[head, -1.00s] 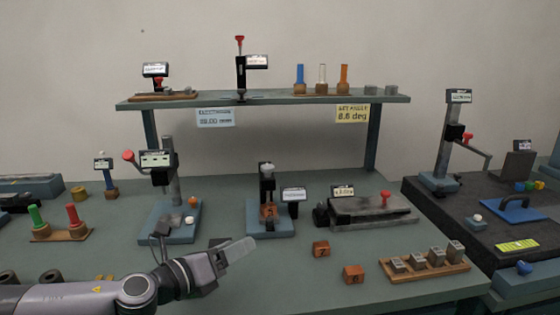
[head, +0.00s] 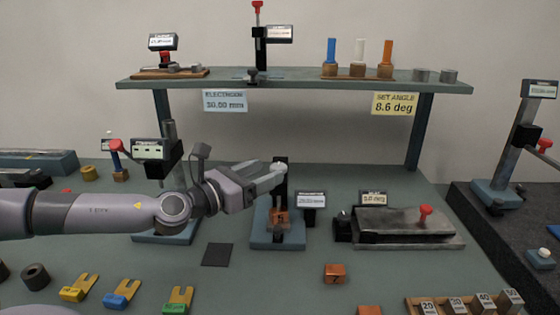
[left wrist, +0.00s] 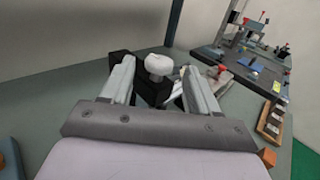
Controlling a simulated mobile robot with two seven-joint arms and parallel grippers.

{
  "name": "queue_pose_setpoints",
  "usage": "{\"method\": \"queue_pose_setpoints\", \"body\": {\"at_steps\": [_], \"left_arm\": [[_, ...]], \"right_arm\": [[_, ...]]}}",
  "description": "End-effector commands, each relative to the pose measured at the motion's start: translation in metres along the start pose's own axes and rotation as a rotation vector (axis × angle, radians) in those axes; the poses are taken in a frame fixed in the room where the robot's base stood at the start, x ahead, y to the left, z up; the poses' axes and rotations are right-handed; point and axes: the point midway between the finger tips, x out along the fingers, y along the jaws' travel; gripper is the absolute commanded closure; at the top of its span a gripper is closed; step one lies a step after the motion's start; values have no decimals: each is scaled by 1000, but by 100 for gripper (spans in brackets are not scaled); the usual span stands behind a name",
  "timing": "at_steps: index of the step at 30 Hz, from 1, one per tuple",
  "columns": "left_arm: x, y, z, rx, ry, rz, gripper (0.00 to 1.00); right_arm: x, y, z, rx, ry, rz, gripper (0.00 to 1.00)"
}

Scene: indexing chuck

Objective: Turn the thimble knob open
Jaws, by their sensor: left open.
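The pale rounded thimble knob (left wrist: 159,65) shows in the left wrist view between the two finger ends, on top of a black upright body. In the head view this is the middle station (head: 279,238), with a blue base, a black post and an orange-brown block in it. My left gripper (head: 272,178) is at the top of the post and partly covers it and the knob. In the left wrist view my left gripper (left wrist: 152,85) is open, one finger on each side of the knob. I cannot tell whether the fingers touch it. My right gripper is not in view.
A display (head: 312,200) stands right of the post, and a grey slide plate (head: 405,225) with a red knob lies further right. A stand with a display (head: 148,150) is behind my left arm. The shelf (head: 300,84) is above. Orange block (head: 334,273) is in front.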

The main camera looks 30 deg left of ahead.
Motion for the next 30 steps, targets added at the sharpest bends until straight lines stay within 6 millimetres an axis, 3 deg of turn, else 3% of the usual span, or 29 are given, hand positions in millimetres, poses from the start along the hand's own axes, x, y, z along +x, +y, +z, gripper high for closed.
{"method": "queue_pose_setpoints", "body": {"at_steps": [12,24,26,29,30], "left_arm": [[44,0,1,-2,0,0,40],[49,0,0,-2,1,0,40],[49,0,0,-1,1,0,56],[49,0,0,-1,0,0,88],[49,0,0,-1,0,0,91]], "right_arm": [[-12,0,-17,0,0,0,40],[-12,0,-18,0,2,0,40],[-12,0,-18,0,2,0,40],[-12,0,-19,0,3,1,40],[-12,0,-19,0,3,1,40]]}}
